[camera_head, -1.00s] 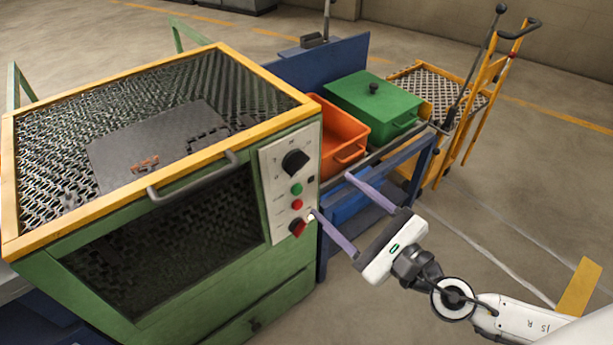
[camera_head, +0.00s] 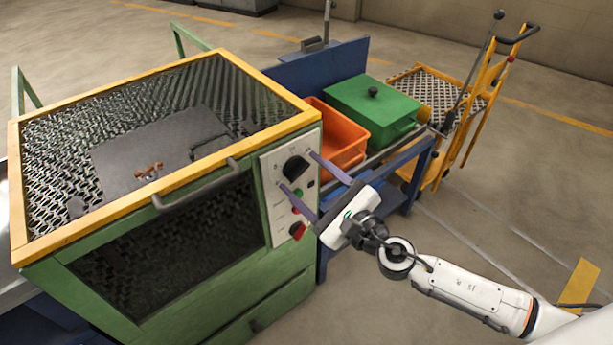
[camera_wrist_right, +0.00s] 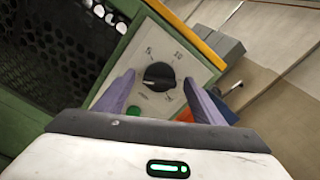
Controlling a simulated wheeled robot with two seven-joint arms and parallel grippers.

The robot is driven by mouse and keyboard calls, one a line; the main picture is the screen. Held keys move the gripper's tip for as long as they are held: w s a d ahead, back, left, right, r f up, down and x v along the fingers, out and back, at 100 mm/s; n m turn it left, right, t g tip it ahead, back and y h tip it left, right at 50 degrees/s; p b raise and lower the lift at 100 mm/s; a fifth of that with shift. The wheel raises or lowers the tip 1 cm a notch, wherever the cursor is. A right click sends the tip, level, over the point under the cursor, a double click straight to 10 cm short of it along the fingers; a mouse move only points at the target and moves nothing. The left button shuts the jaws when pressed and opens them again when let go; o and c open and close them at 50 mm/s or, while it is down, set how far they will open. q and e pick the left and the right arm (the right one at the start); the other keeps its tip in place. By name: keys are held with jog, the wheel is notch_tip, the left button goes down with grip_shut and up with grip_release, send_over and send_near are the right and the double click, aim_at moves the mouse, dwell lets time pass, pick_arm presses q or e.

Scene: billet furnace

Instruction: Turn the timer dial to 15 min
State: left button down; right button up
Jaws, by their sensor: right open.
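The timer dial (camera_head: 296,167) is a black knob at the top of the pale control panel (camera_head: 271,190) on the green furnace front. In the right wrist view the dial (camera_wrist_right: 159,76) sits between the two finger lines, with printed marks around it; which mark it points to is too small to read surely. My right gripper (camera_head: 299,171) is open, its purple fingers spread in front of the panel. In the right wrist view the gripper (camera_wrist_right: 158,84) holds nothing, and I cannot tell whether a finger touches the panel. My left gripper is not in view.
Below the dial are a green button (camera_wrist_right: 133,111) and a red knob (camera_head: 298,230). The furnace handle (camera_head: 196,185) juts out left of the panel. An orange bin (camera_head: 338,140) and a green lidded box (camera_head: 373,108) stand on the blue bench to the right. Open floor lies at the right.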

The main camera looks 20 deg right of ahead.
jog(key=c, duration=1.1)
